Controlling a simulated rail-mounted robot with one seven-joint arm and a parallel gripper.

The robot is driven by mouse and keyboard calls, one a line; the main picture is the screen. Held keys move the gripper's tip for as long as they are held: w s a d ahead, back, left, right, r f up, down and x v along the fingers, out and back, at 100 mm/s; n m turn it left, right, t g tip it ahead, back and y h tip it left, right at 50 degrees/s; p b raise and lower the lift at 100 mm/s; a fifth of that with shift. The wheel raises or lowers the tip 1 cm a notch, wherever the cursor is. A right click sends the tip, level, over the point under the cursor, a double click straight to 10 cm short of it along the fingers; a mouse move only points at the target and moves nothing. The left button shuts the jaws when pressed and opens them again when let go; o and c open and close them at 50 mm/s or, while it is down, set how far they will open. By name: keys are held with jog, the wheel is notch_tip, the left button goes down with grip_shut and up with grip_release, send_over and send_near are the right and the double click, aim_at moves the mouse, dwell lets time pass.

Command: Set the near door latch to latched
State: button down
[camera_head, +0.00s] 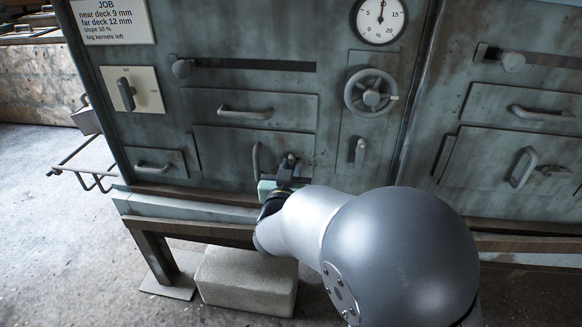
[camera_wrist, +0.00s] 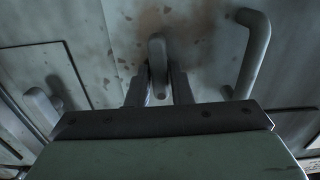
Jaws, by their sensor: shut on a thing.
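The near door (camera_head: 225,143) is the wide grey panel low on the left machine section, with a vertical bar handle (camera_head: 256,158). The latch (camera_head: 291,159) is a small grey lever right of that handle. My gripper (camera_head: 284,178) is at the latch, and my arm comes in from the lower right. In the wrist view the latch (camera_wrist: 157,55) stands between my two fingers (camera_wrist: 158,88), which are shut on it. It points along the picture's vertical there. The bar handle (camera_wrist: 252,50) is to the right in that view. My gripper partly hides the latch's lower part in the head view.
A handwheel (camera_head: 371,93) and a small lever (camera_head: 360,152) are to the right. A drawer handle (camera_head: 245,113) is above the door. A second door with its handle (camera_head: 523,167) and sideways latch (camera_head: 555,171) is far right. A concrete block (camera_head: 246,281) lies below.

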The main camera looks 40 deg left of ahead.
jog(key=shift+r, duration=0.1)
jog(key=n+p, duration=0.3)
jog(key=shift+a+r, duration=0.1)
jog(key=n+p, duration=0.5)
jog(key=shift+s+a+n, duration=0.1)
jog(key=shift+n, duration=0.3)
jog(key=n+p, duration=0.2)
jog(key=n, duration=0.1)
jog(key=n+p, duration=0.1)
jog(key=shift+a+f+p, duration=0.1)
jog(key=shift+f+p, duration=0.15)
jog(key=shift+p, duration=0.05)
jog(key=shift+f+n+p, duration=0.15)
jog(key=shift+n+p, duration=0.6)
jog(key=shift+n, duration=0.5)
jog(key=shift+f+n+p, duration=0.1)
jog(key=shift+n+p, duration=0.6)
jog(key=shift+n, duration=0.55)
jog(key=c, duration=1.4)
grip_release()
